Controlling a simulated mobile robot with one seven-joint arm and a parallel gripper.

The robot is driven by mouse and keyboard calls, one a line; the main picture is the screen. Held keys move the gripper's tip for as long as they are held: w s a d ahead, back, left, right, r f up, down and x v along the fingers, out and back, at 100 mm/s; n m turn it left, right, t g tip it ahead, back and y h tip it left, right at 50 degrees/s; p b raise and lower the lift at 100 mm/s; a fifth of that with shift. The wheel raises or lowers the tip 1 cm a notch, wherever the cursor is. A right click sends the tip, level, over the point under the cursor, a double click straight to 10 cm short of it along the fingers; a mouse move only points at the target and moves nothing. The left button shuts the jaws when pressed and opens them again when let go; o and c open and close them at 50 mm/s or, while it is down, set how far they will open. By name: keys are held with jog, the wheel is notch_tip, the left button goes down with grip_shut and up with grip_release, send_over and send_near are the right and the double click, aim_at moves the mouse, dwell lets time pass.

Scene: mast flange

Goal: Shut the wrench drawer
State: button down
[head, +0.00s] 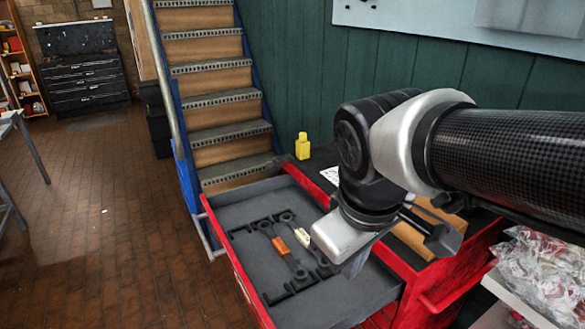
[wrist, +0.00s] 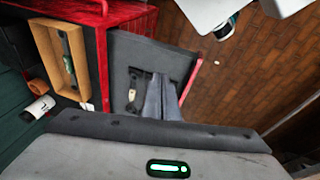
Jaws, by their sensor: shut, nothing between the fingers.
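The red wrench drawer (head: 237,265) stands pulled open from the red cabinet, with its dark grey floor showing. In it a black rack holds an orange-marked wrench (head: 281,246) and a white-marked wrench (head: 302,237). My gripper sits over the drawer; in the head view the wrist hides part of the drawer and most of the fingers. In the wrist view my gripper (wrist: 163,78) is shut and empty, its fingers over the drawer (wrist: 196,75) and covering part of the rack. A white-marked wrench (wrist: 131,95) shows left of the fingers there.
On the cabinet top are a yellow bottle (head: 302,146) and a wooden tray (wrist: 60,58). A blue-sided staircase (head: 215,100) stands close behind the drawer. Clear bags (head: 543,270) lie at the lower right. Brick floor (head: 110,235) left of the drawer is open.

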jog(key=s+a+f+n+g+h+b, duration=0.1)
jog(key=s+a+f+n+h+b, duration=0.2)
jog(key=a+f+n+b, duration=1.15)
jog(key=w+f+n+p, duration=0.1)
jog(key=w+f, duration=0.3)
jog(key=f, duration=1)
jog(key=shift+a+f+n+p, duration=0.25)
jog(key=shift+a+n+p, duration=0.2)
jog(key=shift+n, duration=0.2)
